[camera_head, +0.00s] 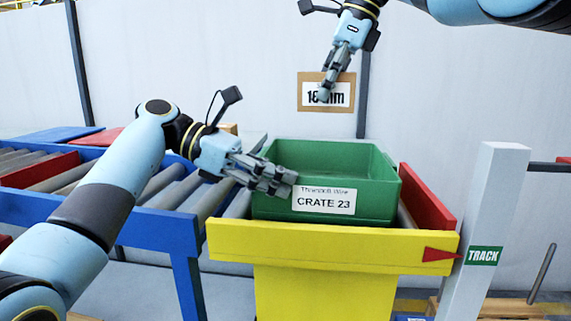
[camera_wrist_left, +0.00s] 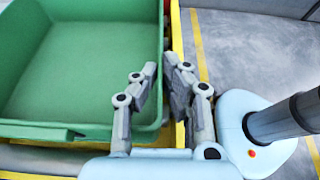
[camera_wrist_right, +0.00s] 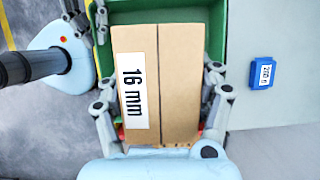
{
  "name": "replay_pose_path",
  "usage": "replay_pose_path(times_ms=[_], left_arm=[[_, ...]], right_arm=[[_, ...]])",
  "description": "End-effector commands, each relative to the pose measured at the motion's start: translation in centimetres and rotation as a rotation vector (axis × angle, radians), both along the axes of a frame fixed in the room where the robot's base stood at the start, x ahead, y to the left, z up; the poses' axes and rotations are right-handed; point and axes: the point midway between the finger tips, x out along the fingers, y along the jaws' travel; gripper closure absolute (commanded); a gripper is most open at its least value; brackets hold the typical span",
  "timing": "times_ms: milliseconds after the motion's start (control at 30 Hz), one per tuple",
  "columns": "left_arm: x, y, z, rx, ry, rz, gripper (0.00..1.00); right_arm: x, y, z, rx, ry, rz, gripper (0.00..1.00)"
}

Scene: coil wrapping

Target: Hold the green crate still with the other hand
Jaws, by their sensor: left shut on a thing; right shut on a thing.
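The green crate (camera_head: 340,205), labelled CRATE 23, stands open and upright on the conveyor end behind the yellow board. My left gripper (camera_head: 280,180) is at the crate's front wall. In the left wrist view its fingers (camera_wrist_left: 160,85) straddle the wall's rim, one inside and one outside, shut on it. A brown carton (camera_head: 305,104) with a white 16 mm label is above the crate's back side. My right gripper (camera_head: 335,85) is shut on it. In the right wrist view the carton (camera_wrist_right: 180,85) sits between the fingers (camera_wrist_right: 163,85), with part of the crate (camera_wrist_right: 225,20) behind it.
The yellow board (camera_head: 330,245) closes the conveyor's front, with a red side rail (camera_head: 428,198) to the right. A white post (camera_head: 485,225) marked TRACK stands further right. A blue-framed roller conveyor (camera_head: 150,222) runs left. A small blue labelled block (camera_wrist_right: 263,73) lies right of the carton.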

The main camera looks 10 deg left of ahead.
Motion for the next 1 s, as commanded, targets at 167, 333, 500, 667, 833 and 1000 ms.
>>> replay_pose_path(times_ms=[167,333,500,667,833,1000], left_arm=[[0.0,0.0,0.0,-0.001,-0.001,0.000,1.00],[0.0,0.0,0.0,-0.001,-0.001,0.000,1.00],[0.0,0.0,0.0,-0.001,-0.001,0.000,1.00],[0.0,0.0,0.0,-0.001,-0.001,0.000,1.00],[0.0,0.0,0.0,-0.001,-0.001,0.000,1.00],[0.0,0.0,0.0,-0.001,-0.001,0.000,1.00]], right_arm=[[0.0,0.0,-3.9,0.001,0.003,-0.001,0.93],[0.0,0.0,-5.4,0.001,0.001,0.000,0.93],[0.0,0.0,-5.4,0.000,0.001,0.000,0.93],[0.0,0.0,-5.5,0.000,0.001,0.000,0.93],[0.0,0.0,-6.2,0.000,0.002,0.001,0.93],[0.0,0.0,-7.4,0.000,0.001,-0.001,0.93]])
